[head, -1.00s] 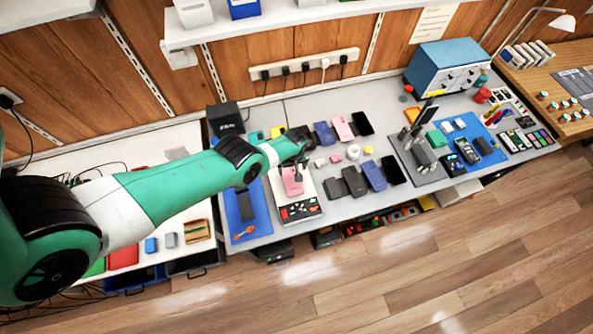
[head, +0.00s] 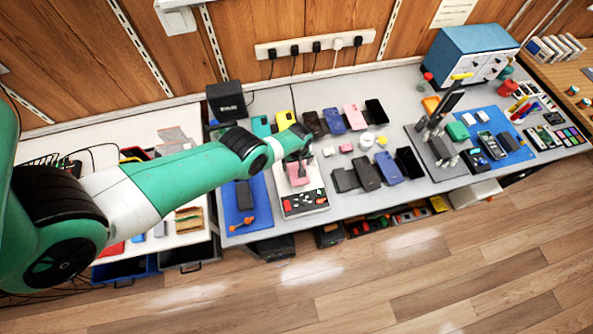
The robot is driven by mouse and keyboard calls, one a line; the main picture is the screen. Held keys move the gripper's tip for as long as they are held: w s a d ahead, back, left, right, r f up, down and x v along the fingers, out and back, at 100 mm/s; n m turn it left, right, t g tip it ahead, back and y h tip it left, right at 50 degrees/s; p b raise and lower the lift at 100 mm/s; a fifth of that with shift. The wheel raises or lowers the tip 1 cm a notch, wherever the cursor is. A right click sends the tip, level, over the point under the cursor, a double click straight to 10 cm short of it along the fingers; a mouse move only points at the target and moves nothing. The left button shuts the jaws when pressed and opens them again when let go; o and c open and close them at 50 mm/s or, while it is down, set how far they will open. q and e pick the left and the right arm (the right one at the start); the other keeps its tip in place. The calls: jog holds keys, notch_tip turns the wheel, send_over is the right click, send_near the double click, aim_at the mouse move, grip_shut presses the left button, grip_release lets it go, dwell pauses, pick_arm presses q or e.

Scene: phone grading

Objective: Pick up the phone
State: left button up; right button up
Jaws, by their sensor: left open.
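A pink phone (head: 299,174) lies on a white stand (head: 316,184) near the middle of the bench. My left gripper (head: 298,164) is open and points down at the phone, with its fingers overlapping the phone's upper part in this view. The fingertips are small, and I cannot tell whether they touch the phone. My right gripper is out of view.
Several other phones lie in two rows to the right, including a blue one (head: 387,167) and a black one (head: 409,162). A blue mat (head: 233,215) with a dark phone-shaped item (head: 244,195) lies left of the stand. A blue box (head: 463,52) stands at the back right.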

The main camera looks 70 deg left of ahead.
pick_arm(q)
jog(key=shift+f, duration=0.3)
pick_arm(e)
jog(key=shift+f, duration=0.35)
pick_arm(q)
jog(key=c, duration=1.2)
jog(key=shift+c, duration=0.2)
jog(key=shift+r, duration=0.1)
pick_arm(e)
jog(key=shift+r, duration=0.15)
